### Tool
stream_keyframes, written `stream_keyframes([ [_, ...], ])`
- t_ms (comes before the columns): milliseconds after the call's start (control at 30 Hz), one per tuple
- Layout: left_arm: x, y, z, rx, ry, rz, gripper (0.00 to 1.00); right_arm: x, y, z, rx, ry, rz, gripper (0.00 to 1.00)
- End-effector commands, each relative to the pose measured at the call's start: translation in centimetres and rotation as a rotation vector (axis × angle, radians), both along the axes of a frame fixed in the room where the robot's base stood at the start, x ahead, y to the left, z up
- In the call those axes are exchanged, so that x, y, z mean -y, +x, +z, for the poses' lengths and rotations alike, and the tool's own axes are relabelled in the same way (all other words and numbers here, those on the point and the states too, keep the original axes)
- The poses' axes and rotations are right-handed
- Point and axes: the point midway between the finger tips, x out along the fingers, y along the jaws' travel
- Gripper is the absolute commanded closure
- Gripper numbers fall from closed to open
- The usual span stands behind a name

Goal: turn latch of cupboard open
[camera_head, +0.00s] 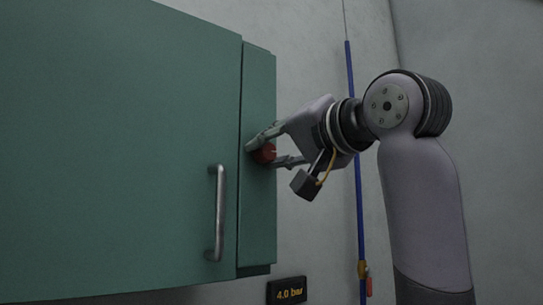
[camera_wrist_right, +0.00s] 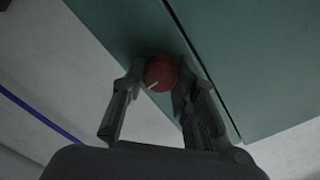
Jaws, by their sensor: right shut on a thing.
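The green cupboard (camera_head: 110,150) fills the left of the head view, its door closed against a narrow side strip (camera_head: 258,210). The latch is a round red knob (camera_head: 264,153) on that strip. In the right wrist view the red knob (camera_wrist_right: 159,74) shows a white mark pointing to the lower left. My right gripper (camera_head: 268,150) is shut on the knob, one finger on each side. It also shows in the right wrist view (camera_wrist_right: 158,80). The fingers partly hide the knob in the head view. My left gripper is not seen.
A vertical metal handle (camera_head: 217,213) is on the cupboard door, left of the knob. A blue pipe (camera_head: 358,180) runs down the grey wall behind my right arm. A small display (camera_head: 287,291) reading 4.0 bar sits below the cupboard.

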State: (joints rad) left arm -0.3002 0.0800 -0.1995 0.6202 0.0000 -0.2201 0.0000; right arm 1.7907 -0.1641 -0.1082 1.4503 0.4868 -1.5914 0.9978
Motion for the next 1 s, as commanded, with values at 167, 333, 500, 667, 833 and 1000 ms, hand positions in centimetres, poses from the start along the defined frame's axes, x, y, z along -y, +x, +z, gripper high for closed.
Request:
stream_keyframes([
  [167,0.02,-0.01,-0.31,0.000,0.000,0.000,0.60,0.01,-0.02,-0.02,-0.034,0.047,-0.001,1.00],
  [333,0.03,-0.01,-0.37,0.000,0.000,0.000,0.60,0.04,-0.01,0.00,-0.048,0.065,-0.001,1.00],
  [500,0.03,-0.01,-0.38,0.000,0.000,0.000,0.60,0.05,0.01,0.02,-0.051,0.070,-0.001,1.00],
  [667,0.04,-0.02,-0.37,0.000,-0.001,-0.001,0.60,0.05,0.01,0.02,-0.051,0.070,-0.001,1.00],
  [833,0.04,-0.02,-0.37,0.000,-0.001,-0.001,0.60,0.05,0.01,0.02,-0.050,0.070,-0.001,0.67],
  [1000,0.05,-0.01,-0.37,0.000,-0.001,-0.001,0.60,0.05,0.01,0.01,-0.050,0.070,-0.001,0.55],
])
